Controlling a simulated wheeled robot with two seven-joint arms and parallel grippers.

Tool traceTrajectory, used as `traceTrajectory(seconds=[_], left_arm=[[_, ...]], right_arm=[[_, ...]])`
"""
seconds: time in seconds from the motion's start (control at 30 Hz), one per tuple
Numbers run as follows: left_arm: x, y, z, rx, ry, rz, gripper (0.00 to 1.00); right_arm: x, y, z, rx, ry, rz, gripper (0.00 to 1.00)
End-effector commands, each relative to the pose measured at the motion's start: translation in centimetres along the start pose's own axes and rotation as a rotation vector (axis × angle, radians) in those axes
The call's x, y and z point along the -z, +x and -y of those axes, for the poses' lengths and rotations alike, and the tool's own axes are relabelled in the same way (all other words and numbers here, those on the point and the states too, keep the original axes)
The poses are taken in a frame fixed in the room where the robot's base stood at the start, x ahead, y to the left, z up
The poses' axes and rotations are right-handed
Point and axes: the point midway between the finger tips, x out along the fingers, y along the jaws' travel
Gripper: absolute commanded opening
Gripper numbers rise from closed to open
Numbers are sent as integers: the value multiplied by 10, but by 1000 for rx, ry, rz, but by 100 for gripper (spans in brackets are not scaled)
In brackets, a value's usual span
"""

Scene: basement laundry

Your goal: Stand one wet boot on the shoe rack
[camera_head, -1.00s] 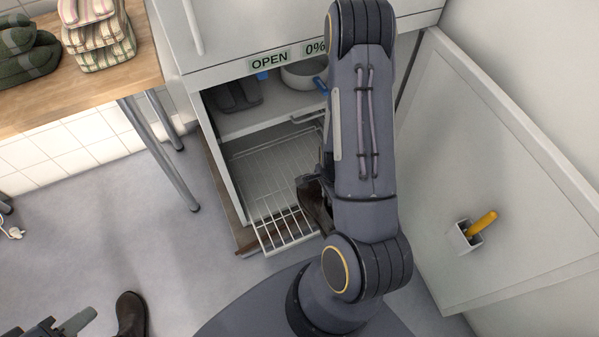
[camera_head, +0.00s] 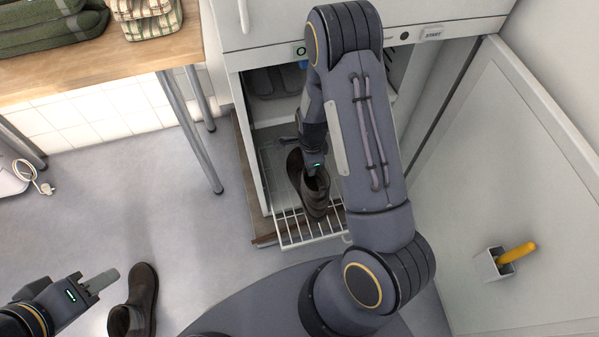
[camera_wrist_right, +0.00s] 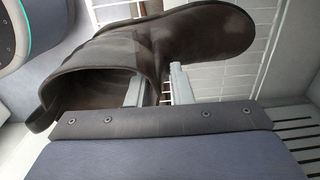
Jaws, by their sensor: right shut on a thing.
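A dark brown boot (camera_head: 316,197) is over the white wire shoe rack (camera_head: 290,236), which sticks out of the low cabinet bay. My right gripper (camera_wrist_right: 158,88) is shut on the boot's shaft wall, one finger inside the opening and one outside. The boot (camera_wrist_right: 190,38) fills the upper wrist view with wires behind its sole. I cannot tell whether it touches the rack.
An open white door (camera_head: 510,190) bounds the right side, with a small holder and yellow handle (camera_head: 517,254). A wooden table (camera_head: 110,55) with folded cloths stands upper left. Grey floor (camera_head: 110,200) is clear between table and cabinet.

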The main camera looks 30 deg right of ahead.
Motion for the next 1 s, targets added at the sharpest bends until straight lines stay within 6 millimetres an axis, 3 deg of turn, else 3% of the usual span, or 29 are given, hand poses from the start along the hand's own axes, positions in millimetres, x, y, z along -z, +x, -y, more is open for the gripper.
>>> traceTrajectory(seconds=[0.37, 0.83, 1.0], left_arm=[[-3, 7, 3, 0, 0, 0, 36], [-8, 17, 8, 0, 0, 0, 36], [-14, 28, 13, 0, 0, 0, 36]], right_arm=[[-23, 0, 27, 2, -1, 1, 0], [-22, 25, 26, 1, 0, 0, 0], [-22, 50, 26, -1, 1, 1, 0]])
